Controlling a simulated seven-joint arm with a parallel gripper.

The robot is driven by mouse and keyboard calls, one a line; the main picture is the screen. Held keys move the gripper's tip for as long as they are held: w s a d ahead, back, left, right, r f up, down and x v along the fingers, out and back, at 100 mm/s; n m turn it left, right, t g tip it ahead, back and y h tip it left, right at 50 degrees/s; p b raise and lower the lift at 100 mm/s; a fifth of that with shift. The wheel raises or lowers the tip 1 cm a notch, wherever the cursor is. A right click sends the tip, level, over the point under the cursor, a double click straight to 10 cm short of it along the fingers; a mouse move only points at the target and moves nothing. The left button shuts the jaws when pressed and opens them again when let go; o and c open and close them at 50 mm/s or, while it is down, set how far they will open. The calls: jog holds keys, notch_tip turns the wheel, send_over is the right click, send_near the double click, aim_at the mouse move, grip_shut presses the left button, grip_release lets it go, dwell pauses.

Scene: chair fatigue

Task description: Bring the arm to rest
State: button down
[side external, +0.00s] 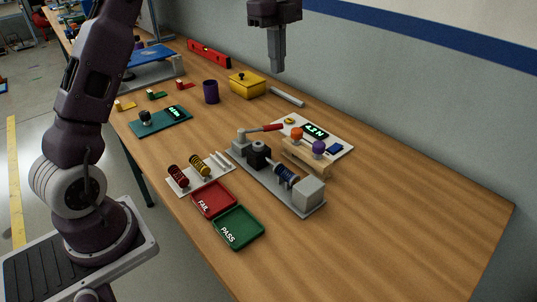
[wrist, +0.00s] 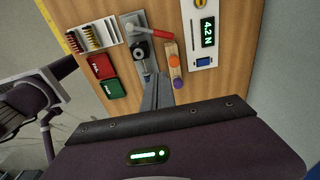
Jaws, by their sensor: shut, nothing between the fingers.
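My gripper (side external: 278,70) hangs above the back part of the wooden table, pointing down, its fingers together and empty. The fingers (wrist: 157,92) also show together in the wrist view, covering part of the bench fixture. In the side view the fixture (side external: 310,206) lies on the table well below and in front of the gripper. A dark blue spring (side external: 286,174) sits in it, beside a grey block. The fixture's red-handled lever (side external: 265,128) points right. My gripper touches nothing.
A red FAIL tray (side external: 214,199) and a green PASS tray (side external: 238,227) look empty. A rack holds red (side external: 178,176) and yellow (side external: 200,165) springs. The table's right side is clear; a wall runs behind.

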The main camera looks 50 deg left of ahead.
jog(key=s+d+r+n+t+y, duration=0.1)
jog(key=s+d+r+n, duration=0.2)
jog(key=s, duration=0.2)
jog(key=s+d+r+n+t, duration=0.1)
jog(key=s+d+r+n, duration=0.15)
jog(key=s, duration=0.25)
jog(key=s+d+f+n+t, duration=0.1)
jog(key=s+f+n, duration=0.2)
jog(key=s+n, duration=0.3)
jog(key=s+d+f+n+t, duration=0.2)
jog(key=s+f+n, duration=0.2)
jog(key=s, duration=1)
jog(key=shift+s+f+n+t, duration=0.15)
jog(key=shift+n+t, duration=0.15)
jog(key=shift+n, duration=0.95)
